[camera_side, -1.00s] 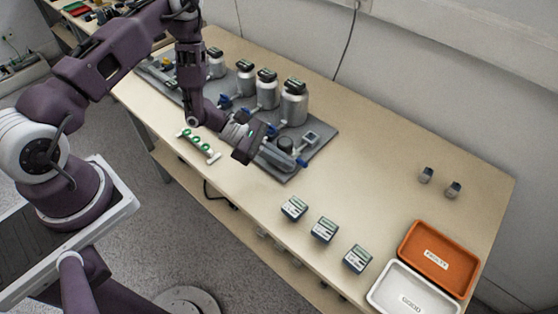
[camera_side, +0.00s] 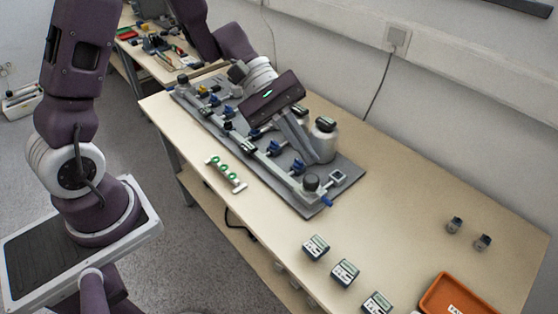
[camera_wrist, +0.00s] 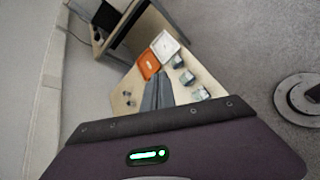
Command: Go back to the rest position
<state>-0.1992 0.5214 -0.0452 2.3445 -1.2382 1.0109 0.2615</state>
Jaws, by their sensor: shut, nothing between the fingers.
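My gripper (camera_side: 308,153) is shut and empty. In the side view it is raised above the grey rig plate (camera_side: 345,190), with its fingers slanting down to the right. In the wrist view its two grey fingers (camera_wrist: 157,93) lie together and point out over the table. I cannot tell whether the fingertips touch anything.
Blue-handled valves (camera_side: 272,148) line the plate. A white holder with green rings (camera_side: 225,174) lies in front. Several small boxed meters (camera_side: 345,271), two small dark-topped items (camera_side: 455,225), an orange tray (camera_side: 455,295) and a white tray (camera_wrist: 165,45) are on the table.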

